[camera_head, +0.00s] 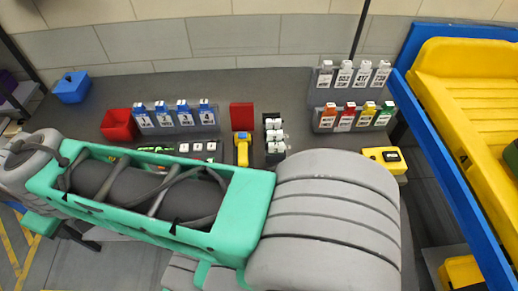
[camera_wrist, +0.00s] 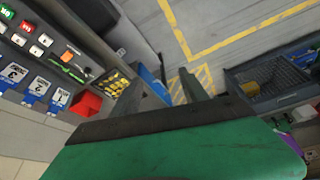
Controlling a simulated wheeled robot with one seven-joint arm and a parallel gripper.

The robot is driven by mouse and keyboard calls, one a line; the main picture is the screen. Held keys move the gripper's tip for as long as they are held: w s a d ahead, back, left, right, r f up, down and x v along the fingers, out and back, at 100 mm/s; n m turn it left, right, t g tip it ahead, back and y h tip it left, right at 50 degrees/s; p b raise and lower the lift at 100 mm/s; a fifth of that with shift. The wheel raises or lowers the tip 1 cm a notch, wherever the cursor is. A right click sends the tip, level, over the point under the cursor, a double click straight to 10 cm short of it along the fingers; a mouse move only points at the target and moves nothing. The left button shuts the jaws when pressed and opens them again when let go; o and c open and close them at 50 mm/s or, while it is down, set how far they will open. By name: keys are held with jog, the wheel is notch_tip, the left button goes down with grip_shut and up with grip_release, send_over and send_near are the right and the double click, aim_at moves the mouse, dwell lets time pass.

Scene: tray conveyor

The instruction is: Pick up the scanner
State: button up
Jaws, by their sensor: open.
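What looks like the scanner, a yellow and black handheld device (camera_head: 243,146), is on the dark worktop in the head view, just in front of a red block. My large green and grey arm crosses the front of the bench, close below it. I cannot make out my gripper in the head view. In the wrist view my gripper (camera_wrist: 163,92) has its two dark fingers spread apart with nothing between them. It points past the bench edge towards the floor. I cannot make out the scanner in the wrist view.
The worktop (camera_head: 270,88) holds a blue bin (camera_head: 72,87), a red bin (camera_head: 119,125), numbered blue-tagged holders (camera_head: 175,117), label racks (camera_head: 353,75) and a yellow-black device (camera_head: 385,158). A blue-framed conveyor with yellow trays (camera_head: 465,75) stands right. A dark crate (camera_wrist: 275,80) is beyond my gripper.

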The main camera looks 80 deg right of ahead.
jog(key=shift+o, duration=0.3)
jog(key=d+f+m+g+h+b, duration=0.1)
jog(key=d+f+m, duration=0.2)
jog(key=d, duration=1)
jog(key=shift+s+m+g, duration=0.25)
jog(key=shift+m+g, duration=0.05)
jog(key=shift+m, duration=0.3)
jog(key=m+g+y+b, duration=0.1)
jog(key=m+g+b, duration=0.15)
jog(key=m, duration=0.75)
send_over(243, 150)
jog(key=w, duration=0.1)
notch_tip(243, 150, down, 10)
jog(key=shift+f, duration=0.25)
jog(key=f, duration=0.2)
jog(key=f+p, duration=0.1)
jog(key=f, duration=0.2)
jog(key=s+f+p, duration=0.1)
jog(key=f, duration=0.2)
jog(key=shift+c, duration=0.6)
grip_shut()
jog(key=shift+r, duration=0.1)
